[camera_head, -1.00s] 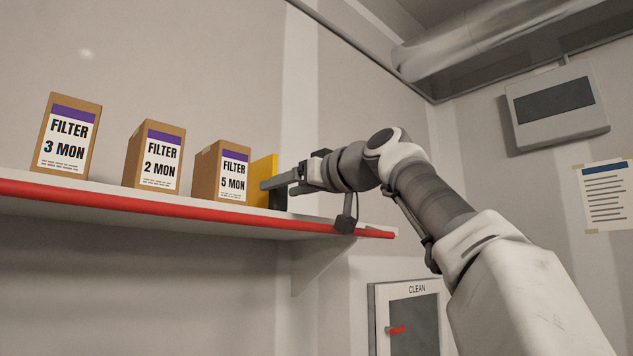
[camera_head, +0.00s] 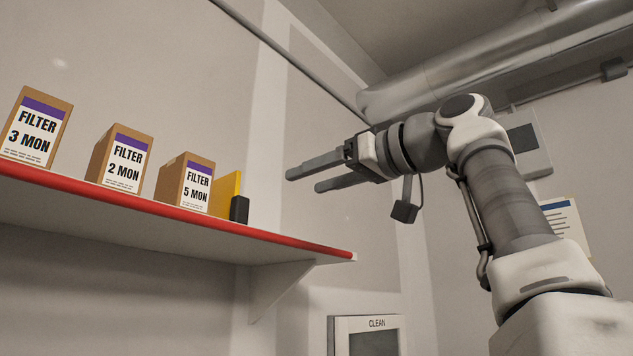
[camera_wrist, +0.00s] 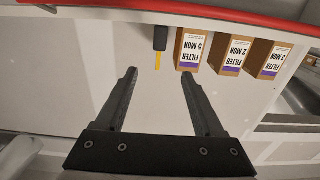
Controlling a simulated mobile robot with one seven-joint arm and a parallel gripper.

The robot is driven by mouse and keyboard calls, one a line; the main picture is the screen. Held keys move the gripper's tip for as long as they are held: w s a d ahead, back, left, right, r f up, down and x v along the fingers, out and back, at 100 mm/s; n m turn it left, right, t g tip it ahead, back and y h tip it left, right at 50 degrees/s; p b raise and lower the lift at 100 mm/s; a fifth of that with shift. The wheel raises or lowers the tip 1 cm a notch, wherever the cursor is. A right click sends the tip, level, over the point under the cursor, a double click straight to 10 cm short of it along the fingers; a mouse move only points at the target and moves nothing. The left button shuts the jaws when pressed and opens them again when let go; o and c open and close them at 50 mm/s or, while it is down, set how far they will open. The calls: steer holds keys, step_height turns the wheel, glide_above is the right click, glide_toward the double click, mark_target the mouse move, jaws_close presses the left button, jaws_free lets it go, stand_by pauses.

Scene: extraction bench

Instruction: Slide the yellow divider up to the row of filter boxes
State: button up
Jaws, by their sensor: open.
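The yellow divider (camera_head: 226,193) stands upright on the shelf, just right of the FILTER 5 MON box (camera_head: 186,184). A dark block (camera_head: 239,209) is at its front edge. In the wrist view the divider (camera_wrist: 158,62) shows as a thin yellow strip, with a narrow gap between it and the 5 MON box (camera_wrist: 194,50). The FILTER 2 MON box (camera_head: 120,158) and FILTER 3 MON box (camera_head: 35,127) stand further left, with gaps between them. My gripper (camera_head: 304,181) is open and empty, right of the divider and clear of it.
The shelf (camera_head: 290,243) has a red front edge and ends right of the divider, with bare board there. A bracket (camera_head: 280,285) supports it below. A cabinet marked CLEAN (camera_head: 370,335) is lower right. A large duct (camera_head: 480,75) runs overhead.

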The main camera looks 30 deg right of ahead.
steer(key=shift+w+r+p, duration=0.1)
steer(key=shift+w+p, duration=0.15)
steer(key=shift+p, duration=0.1)
steer(key=c, duration=0.4)
steer(key=w+p, duration=0.1)
steer(key=w+m+g+p, duration=0.1)
steer(key=p, duration=0.1)
steer(key=w+m+y+p, duration=0.1)
steer(key=w+p, duration=0.1)
steer(key=shift+d+r, duration=0.2)
steer(key=shift+r, duration=0.05)
jaws_close()
steer(key=w+d+f+m+g+y+p, duration=0.1)
steer(key=w+d+m+y+p, duration=0.4)
steer(key=m+p, duration=1.1)
steer(key=w+a+n+p, duration=0.1)
steer(key=w+a, duration=0.1)
steer(key=w+a+n+h+p, duration=0.1)
steer(key=w+a+p, duration=0.1)
steer(key=w, duration=0.1)
steer(key=w+a+h+p, duration=0.1)
steer(key=w+a+p, duration=0.1)
steer(key=w, duration=0.1)
steer(key=shift+a+n, duration=0.1)
steer(key=shift+n, duration=0.3)
steer(key=shift+s+a+f, duration=0.15)
steer(key=shift+s+a, duration=0.05)
steer(key=shift+a, duration=0.4)
